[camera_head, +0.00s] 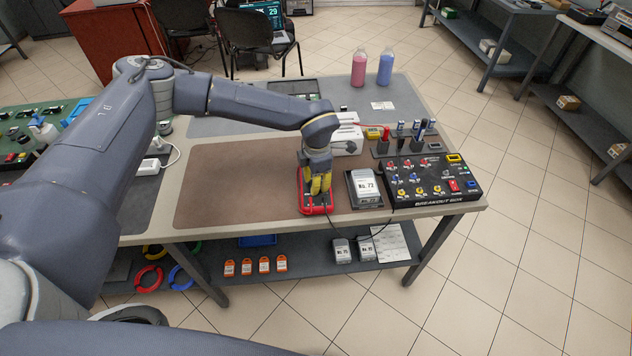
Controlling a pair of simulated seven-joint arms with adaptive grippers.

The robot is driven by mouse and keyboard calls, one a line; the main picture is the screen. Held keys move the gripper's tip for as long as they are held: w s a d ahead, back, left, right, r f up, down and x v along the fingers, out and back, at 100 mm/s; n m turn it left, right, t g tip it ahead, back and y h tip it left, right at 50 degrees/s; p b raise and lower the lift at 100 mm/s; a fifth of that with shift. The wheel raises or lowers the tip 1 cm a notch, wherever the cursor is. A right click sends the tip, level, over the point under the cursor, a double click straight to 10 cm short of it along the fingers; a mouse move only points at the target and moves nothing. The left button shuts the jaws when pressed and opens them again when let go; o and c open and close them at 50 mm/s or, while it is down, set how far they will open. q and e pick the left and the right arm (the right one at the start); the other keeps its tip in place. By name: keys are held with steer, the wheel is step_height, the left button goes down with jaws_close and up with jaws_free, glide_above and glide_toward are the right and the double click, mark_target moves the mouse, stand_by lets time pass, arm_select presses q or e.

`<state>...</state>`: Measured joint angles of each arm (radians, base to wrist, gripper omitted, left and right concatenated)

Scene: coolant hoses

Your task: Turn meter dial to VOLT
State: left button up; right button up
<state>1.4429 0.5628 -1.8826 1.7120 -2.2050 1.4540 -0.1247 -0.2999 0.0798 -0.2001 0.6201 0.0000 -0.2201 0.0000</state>
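The meter (305,207) is a red-cased device lying on the brown mat near the table's front edge. My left gripper (319,188), with yellow fingers, points straight down over the meter's face. The fingers sit close together at or just above it, and I cannot tell whether they grip the dial. The fingers and wrist hide the dial and its markings, so its setting cannot be read. Dark leads run from the meter's front end. My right gripper is not in view.
A grey block marked "No. 73" (364,188) stands just right of the meter. Beyond it is the black breakout box (447,192) with knobs and sockets. Pink (358,68) and blue (385,67) bottles stand at the back. The brown mat (232,185) is clear left of the meter.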

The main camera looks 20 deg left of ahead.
arm_select(q)
steer(key=o, duration=0.6)
step_height(320, 180, up, 12)
steer(key=shift+s+d, duration=0.15)
steer(key=shift+s, duration=0.1)
stand_by(0.6)
